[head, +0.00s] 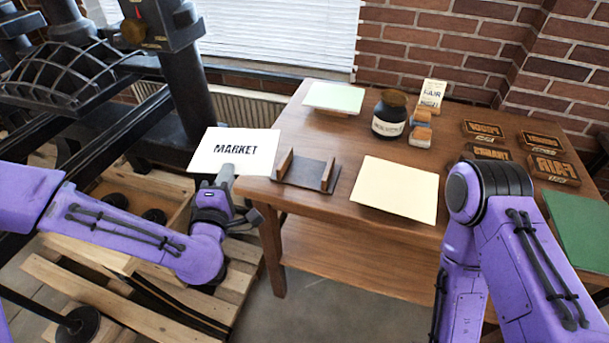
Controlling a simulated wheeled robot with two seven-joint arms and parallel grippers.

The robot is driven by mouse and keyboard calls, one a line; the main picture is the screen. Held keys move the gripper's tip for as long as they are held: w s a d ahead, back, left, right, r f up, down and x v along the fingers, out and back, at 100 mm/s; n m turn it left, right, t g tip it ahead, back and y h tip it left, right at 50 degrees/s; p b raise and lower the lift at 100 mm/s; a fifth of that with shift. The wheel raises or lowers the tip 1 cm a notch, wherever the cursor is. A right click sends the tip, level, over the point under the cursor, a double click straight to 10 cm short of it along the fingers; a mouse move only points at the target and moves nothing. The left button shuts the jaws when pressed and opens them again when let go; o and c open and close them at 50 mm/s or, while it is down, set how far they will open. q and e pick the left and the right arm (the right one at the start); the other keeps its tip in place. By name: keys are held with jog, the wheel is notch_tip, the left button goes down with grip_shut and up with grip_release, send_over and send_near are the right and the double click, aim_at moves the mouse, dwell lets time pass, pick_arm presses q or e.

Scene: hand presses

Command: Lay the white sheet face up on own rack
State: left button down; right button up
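A white sheet (234,146) printed "MARKET" is held out level to the left of the table, its print facing up and readable. My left gripper (226,176) is at the sheet's near edge and appears closed on it. The sheet's right edge reaches the table's left edge in the picture. A small dark wooden rack (306,173) with two upright sides stands empty on the table's front left, just right of the sheet. My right arm comes in at the right, but its gripper is not visible.
An ink jar (389,121), a "HAIR" card (431,94) and several printing blocks (550,168) stand behind and right. A black press (90,110) fills the left.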

pick_arm(q)
jog(key=d+m+g+h, duration=0.1)
jog(key=d+m+h, duration=0.25)
jog(key=d, duration=1.05)
jog(key=shift+n+h, duration=0.25)
jog(key=shift+n, duration=0.2)
jog(key=f+b, duration=0.2)
jog(key=f, duration=0.1)
jog(key=f+b, duration=0.3)
jog(key=shift+w, duration=0.2)
jog(key=shift+r, duration=0.1)
jog(key=c, duration=1.1)
grip_release()
jog(key=shift+s, duration=0.1)
